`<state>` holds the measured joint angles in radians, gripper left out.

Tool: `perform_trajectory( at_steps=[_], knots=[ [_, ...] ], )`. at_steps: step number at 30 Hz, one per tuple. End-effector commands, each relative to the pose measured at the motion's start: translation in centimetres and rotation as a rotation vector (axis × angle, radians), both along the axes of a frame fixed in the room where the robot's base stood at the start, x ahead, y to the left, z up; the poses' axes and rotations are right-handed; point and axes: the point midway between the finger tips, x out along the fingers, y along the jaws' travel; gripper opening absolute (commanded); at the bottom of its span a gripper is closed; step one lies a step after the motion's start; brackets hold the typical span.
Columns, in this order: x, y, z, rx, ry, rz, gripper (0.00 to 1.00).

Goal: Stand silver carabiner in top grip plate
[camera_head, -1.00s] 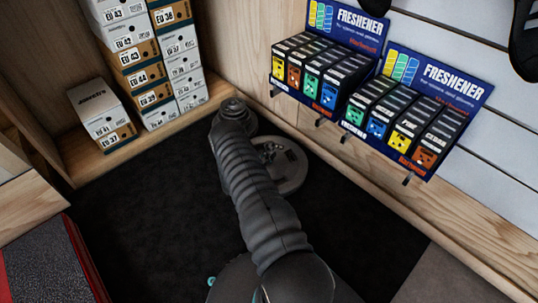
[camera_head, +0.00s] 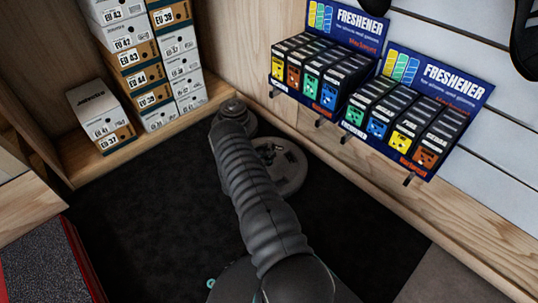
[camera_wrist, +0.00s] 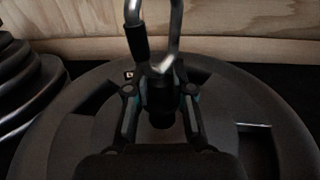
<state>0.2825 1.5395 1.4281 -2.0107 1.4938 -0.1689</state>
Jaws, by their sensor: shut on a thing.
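The silver carabiner (camera_wrist: 176,28) is upright at the top middle of the wrist view, with a black sleeve on its left side and its upper end cut off by the frame. My gripper (camera_wrist: 160,92) is shut on its lower end. The dark round grip plate (camera_wrist: 265,105) lies flat below and around the gripper, with slots in its face. Its middle is partly hidden by my fingers, and I cannot tell whether the carabiner touches it. The plate also shows in the head view (camera_head: 291,174), partly behind my arm.
A stack of dark round plates (camera_wrist: 28,85) stands to the left in the wrist view. A wooden wall (camera_wrist: 240,20) rises close behind. Shoe boxes (camera_head: 130,50) and freshener racks (camera_head: 400,110) stand around the corner. Dark floor (camera_head: 150,210) is clear at the left.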

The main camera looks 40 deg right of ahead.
Motion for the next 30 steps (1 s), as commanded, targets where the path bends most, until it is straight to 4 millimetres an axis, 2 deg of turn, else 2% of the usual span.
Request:
perform_trajectory(
  at_steps=[30],
  knots=[
    [0.0,0.0,-1.7,0.003,0.0,0.001,0.0]
  ],
)
